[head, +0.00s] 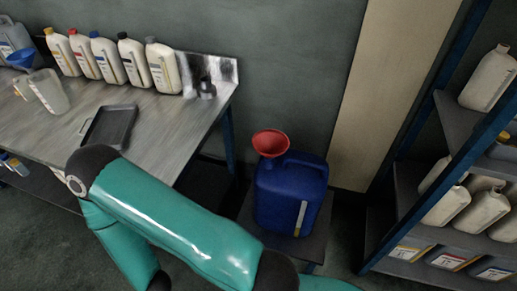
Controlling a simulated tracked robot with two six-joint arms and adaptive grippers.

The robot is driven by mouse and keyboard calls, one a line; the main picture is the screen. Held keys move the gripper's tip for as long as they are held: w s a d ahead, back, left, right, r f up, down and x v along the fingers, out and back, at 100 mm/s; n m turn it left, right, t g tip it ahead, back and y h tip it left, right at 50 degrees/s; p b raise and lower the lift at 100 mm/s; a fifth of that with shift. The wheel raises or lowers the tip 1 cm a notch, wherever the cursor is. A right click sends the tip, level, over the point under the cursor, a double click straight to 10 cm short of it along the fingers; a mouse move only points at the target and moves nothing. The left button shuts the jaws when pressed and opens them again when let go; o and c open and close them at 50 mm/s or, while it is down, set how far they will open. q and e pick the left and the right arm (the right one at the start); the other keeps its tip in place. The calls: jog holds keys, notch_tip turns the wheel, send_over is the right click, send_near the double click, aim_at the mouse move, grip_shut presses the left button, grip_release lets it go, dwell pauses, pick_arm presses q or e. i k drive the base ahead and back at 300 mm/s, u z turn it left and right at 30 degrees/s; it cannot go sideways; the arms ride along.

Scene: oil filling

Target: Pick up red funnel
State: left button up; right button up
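The red funnel (270,142) sits upright on top of a blue canister (290,195), at its left side. The canister stands on a small dark stand (313,245) between the workbench and the shelf. One of my teal arms crosses the lower part of the head view, in front of the canister's lower left. Neither gripper shows in the head view.
A shelf (398,195) with white jugs stands at right. Space above the red funnel is clear.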

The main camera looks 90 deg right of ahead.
aim_at(270, 143)
jog(key=z, duration=0.2)
jog(key=k, duration=0.25)
jog(key=u, duration=1.35)
jog(key=i, duration=0.1)
jog(key=z, duration=2.95)
jog(key=i, duration=0.7)
jog(key=u, duration=0.1)
jog(key=k, duration=0.9)
jog(key=z, duration=0.2)
jog(key=i, duration=0.9)
jog(key=u, duration=0.1)
